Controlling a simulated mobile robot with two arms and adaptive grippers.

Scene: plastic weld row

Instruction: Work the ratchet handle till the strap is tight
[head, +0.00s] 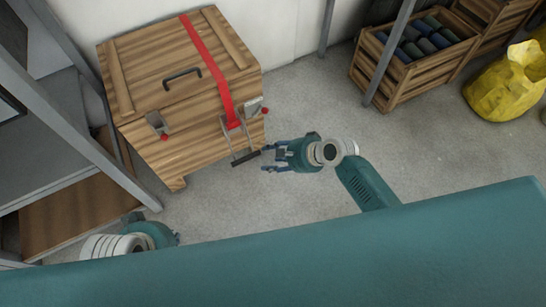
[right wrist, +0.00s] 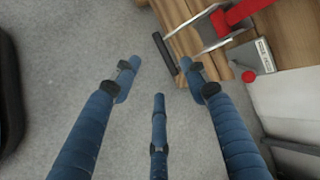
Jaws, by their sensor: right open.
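A wooden crate (head: 180,125) with a red strap (head: 205,62) over its lid stands at the left in the head view. The metal ratchet (head: 235,130) is on its front, with a handle ending in a black grip bar (head: 245,158) that sticks out from the crate. In the right wrist view the black grip bar (right wrist: 165,53) shows near the right-hand fingertip; whether they touch is unclear. My right gripper (head: 267,158) is open and empty beside the grip bar. My left gripper (head: 160,234) is low at the left, its fingers mostly hidden.
Two metal latches with red knobs sit on the crate front, the left one (head: 157,122) and the right one (head: 255,107). A wooden box of rolls (head: 400,85) and a yellow sack (head: 505,85) stand at the right. Bare floor (head: 310,105) lies between.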

